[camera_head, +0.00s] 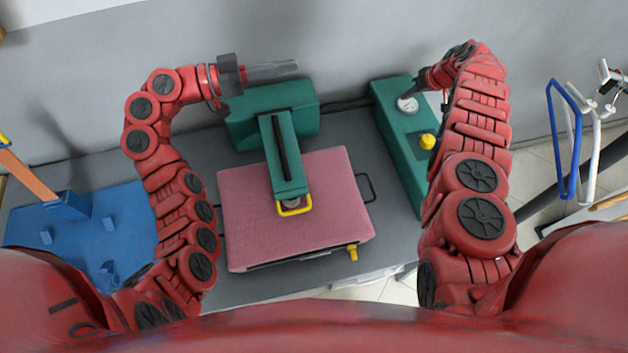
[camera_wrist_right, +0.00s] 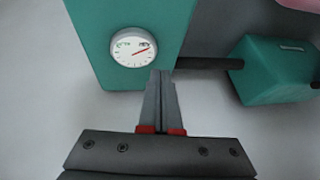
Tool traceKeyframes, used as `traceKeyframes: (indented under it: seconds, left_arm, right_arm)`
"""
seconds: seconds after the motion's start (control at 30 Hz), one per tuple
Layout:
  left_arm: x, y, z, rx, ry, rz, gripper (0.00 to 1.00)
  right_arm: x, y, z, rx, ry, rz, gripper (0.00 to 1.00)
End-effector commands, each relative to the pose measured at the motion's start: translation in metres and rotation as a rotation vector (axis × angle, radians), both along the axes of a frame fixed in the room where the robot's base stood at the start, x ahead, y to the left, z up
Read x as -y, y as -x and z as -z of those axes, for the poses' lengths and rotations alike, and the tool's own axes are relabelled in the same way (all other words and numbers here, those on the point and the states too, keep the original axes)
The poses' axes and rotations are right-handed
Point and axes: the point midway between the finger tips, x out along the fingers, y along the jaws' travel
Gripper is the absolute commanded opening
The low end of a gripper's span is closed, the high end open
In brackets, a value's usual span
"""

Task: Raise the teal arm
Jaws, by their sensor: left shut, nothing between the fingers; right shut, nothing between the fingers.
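The teal arm (camera_head: 283,150) reaches from a teal housing (camera_head: 300,105) at the back of the press, out over a pink pad (camera_head: 335,185). A yellow handle (camera_head: 294,208) is at its front end, over the pad. My left gripper (camera_head: 292,67) is shut and empty, behind the teal housing near the wall. My right gripper (camera_head: 416,88) is by the round gauge on the teal control box (camera_head: 402,140). In the right wrist view my right gripper (camera_wrist_right: 161,75) is shut and empty, its tips just beside the gauge (camera_wrist_right: 133,47). The housing (camera_wrist_right: 275,70) also shows there.
A yellow knob (camera_head: 427,141) sits on the control box. A yellow tap-like part (camera_head: 352,252) and a side handle (camera_head: 367,188) stick out from the pad. A blue board (camera_head: 75,225) lies at left, a blue-and-white rack (camera_head: 570,135) stands at right. The wall is close behind.

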Motion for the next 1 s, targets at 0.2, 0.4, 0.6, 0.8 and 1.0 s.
traceKeyframes:
  seconds: [0.2, 0.4, 0.6, 0.8, 1.0]
  left_arm:
    - [0.000, 0.000, 0.000, 0.000, 0.000, 0.000, 0.00]
    - [0.000, 0.000, 0.000, 0.000, 0.000, 0.000, 0.00]
    - [0.000, 0.000, 0.000, 0.000, 0.000, 0.000, 0.00]
    - [0.000, 0.000, 0.000, 0.000, 0.000, 0.000, 0.00]
    - [0.000, 0.000, 0.000, 0.000, 0.000, 0.000, 0.00]
  right_arm:
    - [-0.102, 0.113, 0.025, -0.555, -0.556, 0.274, 0.00]
    - [-0.162, 0.186, 0.040, -1.067, -0.836, 0.642, 0.00]
    - [-0.190, 0.221, 0.039, -1.392, -0.937, 0.860, 0.00]
    - [-0.207, 0.230, 0.040, -1.480, -0.953, 0.912, 0.00]
    - [-0.239, 0.235, 0.052, -1.477, -0.949, 0.911, 0.00]
